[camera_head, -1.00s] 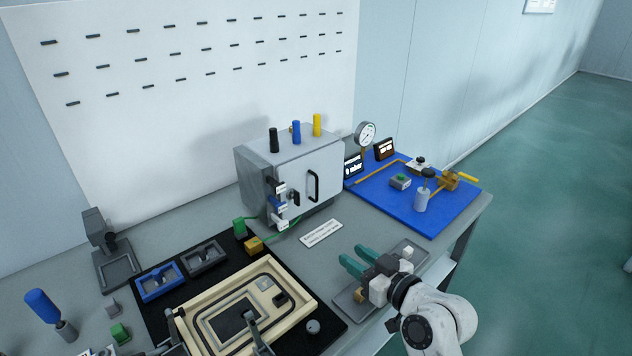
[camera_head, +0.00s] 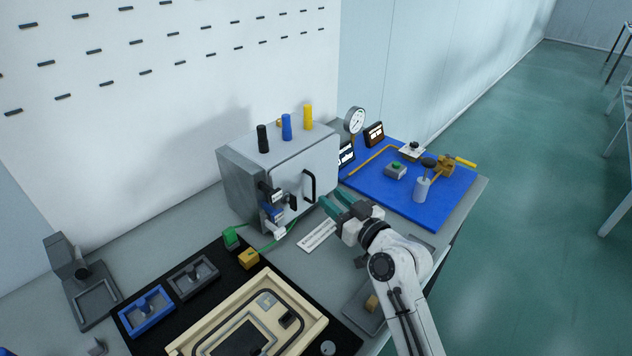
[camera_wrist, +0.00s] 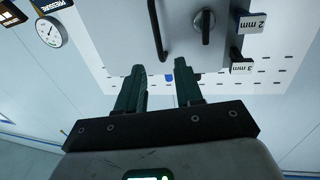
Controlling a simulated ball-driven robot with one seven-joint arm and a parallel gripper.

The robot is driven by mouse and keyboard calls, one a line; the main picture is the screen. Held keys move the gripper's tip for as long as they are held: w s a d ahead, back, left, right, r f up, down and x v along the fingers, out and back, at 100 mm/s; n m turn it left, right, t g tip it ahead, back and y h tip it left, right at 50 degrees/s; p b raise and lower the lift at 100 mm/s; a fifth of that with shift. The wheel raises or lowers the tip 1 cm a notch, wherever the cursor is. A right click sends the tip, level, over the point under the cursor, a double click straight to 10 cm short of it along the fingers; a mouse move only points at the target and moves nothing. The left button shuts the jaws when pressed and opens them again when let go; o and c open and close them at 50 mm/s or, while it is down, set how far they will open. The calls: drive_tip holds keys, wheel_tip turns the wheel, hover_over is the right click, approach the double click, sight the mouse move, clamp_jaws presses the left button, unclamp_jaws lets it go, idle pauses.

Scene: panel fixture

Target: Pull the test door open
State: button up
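The test door (camera_head: 322,165) is the pale front panel of a grey box (camera_head: 240,183) and looks closed. It carries a black bar handle (camera_head: 313,186) and a small dark knob (camera_head: 293,202). In the wrist view the door (camera_wrist: 185,45) fills the upper middle, with the handle (camera_wrist: 153,28) left of the knob (camera_wrist: 206,27). My gripper (camera_head: 337,200) is in front of the door, low and right of the handle in the head view. Its two green fingers (camera_wrist: 162,78) are apart with nothing between them. They appear clear of the handle.
Black, blue and yellow posts (camera_head: 286,127) stand on the box. A blue board (camera_head: 410,205) with a gauge (camera_head: 355,120) and valve lies to the right. Labelled connectors (camera_head: 270,207) sit left of the knob. A beige frame (camera_head: 205,335) lies in front.

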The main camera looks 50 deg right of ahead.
sight(314, 183)
drive_tip(key=w+d+p, duration=0.1)
drive_tip(key=w, duration=0.5)
drive_tip(key=shift+w, duration=0.35)
drive_tip(key=shift+c, duration=0.3)
clamp_jaws()
idle(0.8)
